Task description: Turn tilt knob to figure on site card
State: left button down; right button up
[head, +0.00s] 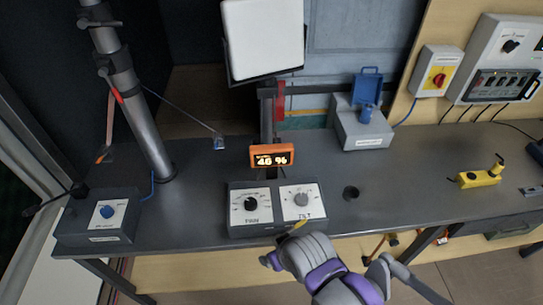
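The tilt knob (301,199) is a grey round knob on a white panel marked TILT, on the right half of a grey control box (265,226) on the bench. My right arm comes in from the lower right. Its gripper (289,236) is at the bench's front edge, just below the tilt panel and apart from the knob; its fingers are mostly hidden. My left gripper is not in view. I cannot identify a site card.
A white panel (262,38) stands on a post behind the display. A mast (136,105) and blue-knob box (104,213) are at the left. A grey box with a blue part (362,130) and a yellow device (479,177) are at the right. Bench (400,185) between is mostly clear.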

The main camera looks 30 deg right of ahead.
aim_at(301, 199)
jog(key=z, duration=1.05)
